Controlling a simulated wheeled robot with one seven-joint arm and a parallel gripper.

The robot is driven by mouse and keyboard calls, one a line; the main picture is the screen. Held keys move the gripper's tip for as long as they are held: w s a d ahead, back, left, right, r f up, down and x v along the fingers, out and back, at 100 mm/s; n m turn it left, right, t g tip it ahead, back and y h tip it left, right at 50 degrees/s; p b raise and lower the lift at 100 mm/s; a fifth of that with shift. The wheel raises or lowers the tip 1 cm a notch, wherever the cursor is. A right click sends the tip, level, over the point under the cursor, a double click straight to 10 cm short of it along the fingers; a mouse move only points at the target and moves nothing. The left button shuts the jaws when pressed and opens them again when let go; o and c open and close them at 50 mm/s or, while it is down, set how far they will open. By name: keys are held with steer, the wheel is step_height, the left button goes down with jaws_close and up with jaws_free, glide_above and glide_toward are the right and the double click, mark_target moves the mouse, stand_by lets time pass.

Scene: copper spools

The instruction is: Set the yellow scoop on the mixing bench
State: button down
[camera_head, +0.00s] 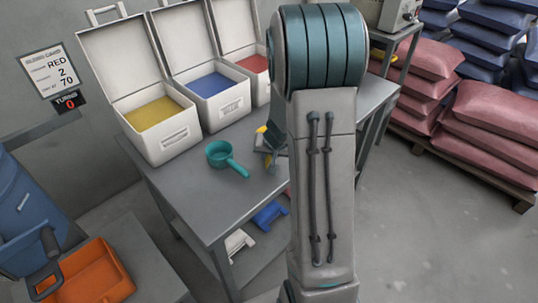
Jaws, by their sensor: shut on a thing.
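My gripper (271,158) is partly hidden behind my own arm, over the right part of the grey bench (205,190). It is shut on a yellow thing, taken to be the yellow scoop (262,129), of which only small yellow bits show. I cannot tell whether the scoop touches the bench top. I cannot tell for sure which surface is the mixing bench; the grey bench carries the powder bins.
A teal scoop (219,153) lies on the bench, left of my gripper. Open bins of yellow (152,113), blue (209,84) and red (252,64) powder line the back. An orange tray (92,276) sits lower left. Pink sacks (489,126) are stacked at right.

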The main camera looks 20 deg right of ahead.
steer(key=shift+f, duration=0.2)
steer(key=c, duration=1.3)
jaws_free()
steer(key=shift+r, duration=0.1)
steer(key=shift+r, duration=0.1)
steer(key=shift+r+p, duration=0.25)
steer(key=shift+p, duration=0.05)
steer(key=p+v, duration=0.4)
steer(key=v, duration=0.7)
steer(key=s+a+r+n+y, duration=0.2)
steer(key=s+a+r+n, duration=0.1)
steer(key=s+a+r, duration=0.55)
steer(key=s+a+r+n+g+h, duration=0.1)
steer(key=s+a, duration=0.3)
steer(key=s, duration=0.5)
steer(key=shift+a+r+n+g+h, duration=0.15)
steer(key=shift+r+n+g+h, duration=0.4)
steer(key=shift+g, duration=0.25)
